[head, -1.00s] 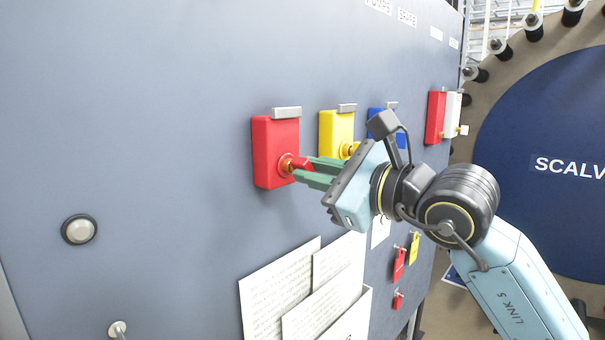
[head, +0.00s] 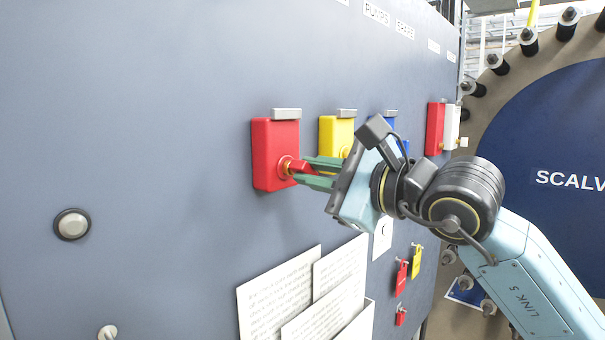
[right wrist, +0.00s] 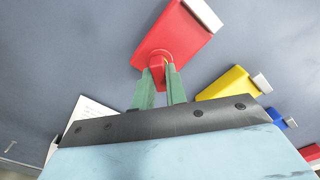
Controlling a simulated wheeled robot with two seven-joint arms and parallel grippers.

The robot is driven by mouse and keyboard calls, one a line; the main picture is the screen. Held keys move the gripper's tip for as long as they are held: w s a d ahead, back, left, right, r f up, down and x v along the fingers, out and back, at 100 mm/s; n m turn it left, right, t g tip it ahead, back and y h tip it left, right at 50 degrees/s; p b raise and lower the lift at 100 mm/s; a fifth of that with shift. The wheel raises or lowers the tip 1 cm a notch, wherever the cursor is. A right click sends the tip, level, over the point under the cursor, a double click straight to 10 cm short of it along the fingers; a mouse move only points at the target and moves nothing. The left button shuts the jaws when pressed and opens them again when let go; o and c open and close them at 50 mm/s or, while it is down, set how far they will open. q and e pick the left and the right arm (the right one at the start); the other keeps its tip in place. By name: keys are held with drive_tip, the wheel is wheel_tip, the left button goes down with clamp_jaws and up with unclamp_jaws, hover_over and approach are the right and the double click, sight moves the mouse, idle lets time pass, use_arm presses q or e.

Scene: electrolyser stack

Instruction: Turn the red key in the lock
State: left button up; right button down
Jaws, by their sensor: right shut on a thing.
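The red lock (head: 272,150) is a red box on the grey panel, with a brass keyhole ring at its lower right. The red key (head: 299,167) sits at the ring, its head pointing out from the panel. My right gripper (head: 312,171) has its green fingers shut on the key's head. In the right wrist view the red lock (right wrist: 176,42) is at the top and the red key (right wrist: 158,72) is between the two green fingertips (right wrist: 158,80). How deep the key sits is hidden. My left gripper is not in view.
A yellow lock (head: 333,135) and a blue lock (head: 391,122), partly hidden by my arm, stand to the right. Beyond are another red box (head: 435,128) and a white one (head: 451,127). Papers (head: 280,290) and hanging tags (head: 402,277) are below.

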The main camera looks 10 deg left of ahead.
drive_tip(key=shift+f+n+b, duration=0.1)
drive_tip(key=shift+n+b, duration=1.05)
drive_tip(key=shift+n, duration=0.55)
drive_tip(key=shift+n+b, duration=0.6)
drive_tip(key=shift+b, duration=0.15)
drive_tip(key=shift+n+b, duration=0.45)
drive_tip(key=shift+n, duration=0.65)
